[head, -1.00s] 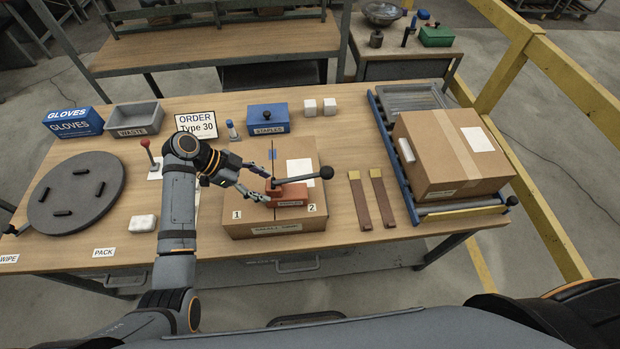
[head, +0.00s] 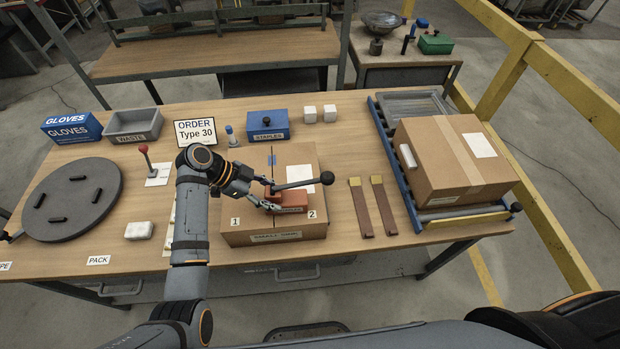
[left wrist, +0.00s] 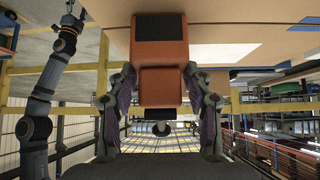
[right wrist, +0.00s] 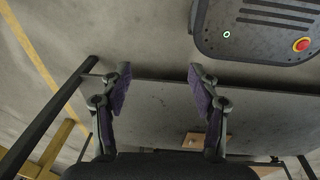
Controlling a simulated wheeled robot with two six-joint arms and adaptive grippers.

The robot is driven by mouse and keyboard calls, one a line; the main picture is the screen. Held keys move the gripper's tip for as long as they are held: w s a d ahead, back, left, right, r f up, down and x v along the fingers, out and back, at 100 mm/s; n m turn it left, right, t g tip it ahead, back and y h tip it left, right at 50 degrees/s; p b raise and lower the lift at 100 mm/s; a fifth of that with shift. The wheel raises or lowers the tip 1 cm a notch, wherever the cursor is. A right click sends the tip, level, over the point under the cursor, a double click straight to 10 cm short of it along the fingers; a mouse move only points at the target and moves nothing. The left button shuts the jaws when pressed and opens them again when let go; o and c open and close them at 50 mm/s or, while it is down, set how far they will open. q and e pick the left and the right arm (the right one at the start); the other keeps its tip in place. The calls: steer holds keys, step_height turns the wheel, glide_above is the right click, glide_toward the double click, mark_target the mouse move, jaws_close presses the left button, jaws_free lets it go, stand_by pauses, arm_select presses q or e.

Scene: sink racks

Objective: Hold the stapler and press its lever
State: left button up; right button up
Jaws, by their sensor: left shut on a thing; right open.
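The orange stapler (head: 291,200) sits on top of a closed cardboard box (head: 262,228), between the labels 1 and 2. Its dark lever (head: 303,183) reaches right and slightly up, ending in a black knob (head: 328,177). My left gripper (head: 271,202) is at the stapler's left end, shut on it. In the left wrist view the orange body (left wrist: 160,45) shows between and beyond the fingers. The exact finger contact is partly hidden. My right gripper (right wrist: 160,88) is open and empty in the right wrist view; the head view does not show it.
A blue STAPLES box (head: 268,124) and a grey WASTE bin (head: 133,126) stand behind. A round dark turntable (head: 72,198) is at left. Two brown strips (head: 371,206) lie right of the box. A large carton (head: 455,170) rests on a roller rack at right.

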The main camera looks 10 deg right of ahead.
stand_by(0.4)
